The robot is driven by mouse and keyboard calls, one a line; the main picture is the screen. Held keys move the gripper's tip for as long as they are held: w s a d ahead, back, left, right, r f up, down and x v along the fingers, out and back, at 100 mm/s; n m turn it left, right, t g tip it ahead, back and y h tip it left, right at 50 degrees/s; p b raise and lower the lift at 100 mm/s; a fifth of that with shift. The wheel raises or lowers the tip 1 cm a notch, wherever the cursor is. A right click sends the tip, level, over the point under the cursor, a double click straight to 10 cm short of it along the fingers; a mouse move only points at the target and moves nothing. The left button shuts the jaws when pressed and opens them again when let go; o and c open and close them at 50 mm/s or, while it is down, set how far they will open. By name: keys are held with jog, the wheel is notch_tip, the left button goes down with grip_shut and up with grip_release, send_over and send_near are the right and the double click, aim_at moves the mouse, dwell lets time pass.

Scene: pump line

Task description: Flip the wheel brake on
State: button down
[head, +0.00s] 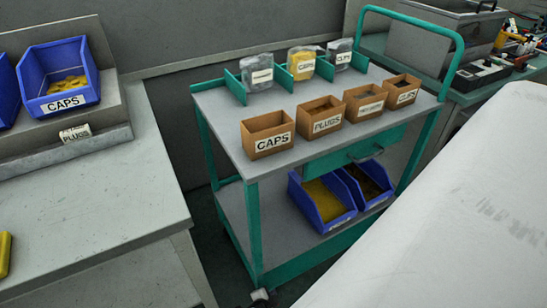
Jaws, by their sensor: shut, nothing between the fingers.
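The teal-framed cart (240,172) stands in the middle of the head view, with a grey top and a lower shelf. One caster (260,296) shows at the foot of its near corner post, close to the bottom edge of the picture. The caster is small, and I cannot make out its brake lever or which way it is set. The other casters are hidden or out of frame. My gripper is not in view.
A grey bench (90,215) with a blue caps bin (60,104) stands left of the cart. The cart carries several cardboard boxes, bags, a drawer (356,152) and two blue bins (322,215). A large pale surface fills the lower right. Dark floor shows around the caster.

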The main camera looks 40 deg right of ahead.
notch_tip(320, 180, down, 7)
jog(key=b, duration=0.5)
jog(key=shift+r, duration=0.2)
dwell(1.6)
jog(key=shift+f+b, duration=0.4)
jog(key=shift+b, duration=0.15)
